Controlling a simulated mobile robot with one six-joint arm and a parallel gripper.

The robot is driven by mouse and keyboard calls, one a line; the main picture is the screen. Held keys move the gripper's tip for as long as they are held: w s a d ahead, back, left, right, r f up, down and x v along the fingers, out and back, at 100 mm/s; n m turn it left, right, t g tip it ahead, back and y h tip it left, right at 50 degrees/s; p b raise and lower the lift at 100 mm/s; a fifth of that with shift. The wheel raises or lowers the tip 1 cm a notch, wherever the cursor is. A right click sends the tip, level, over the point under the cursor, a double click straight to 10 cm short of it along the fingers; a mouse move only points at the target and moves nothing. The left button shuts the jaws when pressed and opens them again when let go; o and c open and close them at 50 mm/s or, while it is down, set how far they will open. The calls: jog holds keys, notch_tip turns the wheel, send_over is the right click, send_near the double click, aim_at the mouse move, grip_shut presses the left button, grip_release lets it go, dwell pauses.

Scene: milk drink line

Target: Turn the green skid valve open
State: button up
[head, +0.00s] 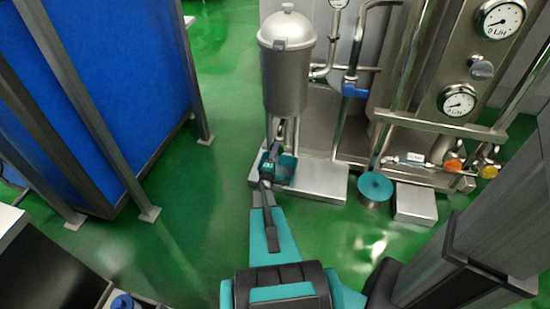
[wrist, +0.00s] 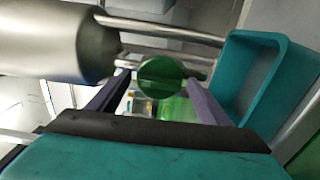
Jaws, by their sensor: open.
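The green valve (wrist: 160,72) shows in the wrist view as a dark green rounded handle in front of steel pipework, just right of a steel vessel. My gripper (wrist: 159,82) is open, with one finger on each side of the valve as seen in the wrist view. I cannot tell whether either finger touches it. In the head view my gripper (head: 275,150) is low under the steel tank (head: 286,75), at the skid's left end. The valve cannot be made out there, behind my gripper.
A teal open bin (wrist: 268,85) stands close on the right in the wrist view; it also shows beside my gripper in the head view (head: 286,172). The steel skid base (head: 320,183) carries pipes and gauges. Blue panels (head: 115,75) stand left, with clear green floor between.

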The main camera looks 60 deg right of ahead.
jog(key=shift+a, duration=0.1)
jog(key=v, duration=1.3)
jog(key=shift+s+a+p, duration=0.2)
jog(key=shift+a+p, duration=0.1)
jog(key=shift+p, duration=0.05)
